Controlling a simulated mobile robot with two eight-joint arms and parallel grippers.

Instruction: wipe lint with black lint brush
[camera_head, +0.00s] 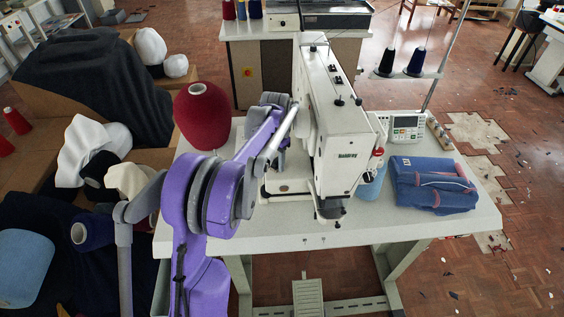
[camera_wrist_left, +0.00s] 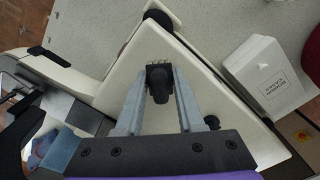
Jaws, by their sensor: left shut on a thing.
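My left gripper (camera_wrist_left: 158,84) shows in the left wrist view with its two grey fingers on either side of a small black object, which looks like the black lint brush (camera_wrist_left: 158,92). Its dark bristled end points away from my palm. The brush is over or beside the cream-white body of the sewing machine (camera_wrist_left: 128,70); I cannot tell whether it touches. In the head view my purple left arm reaches to the left side of the sewing machine (camera_head: 335,120) and hides the gripper and brush. I cannot make out any lint on the machine. My right gripper is not in view.
A dark red thread cone (camera_head: 202,118) stands on the white table (camera_head: 300,236) close to my arm. A white box (camera_wrist_left: 268,78) is right in the wrist view. Folded denim (camera_head: 433,188), a light blue cone (camera_head: 371,184) and a control panel (camera_head: 405,127) are right of the machine.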

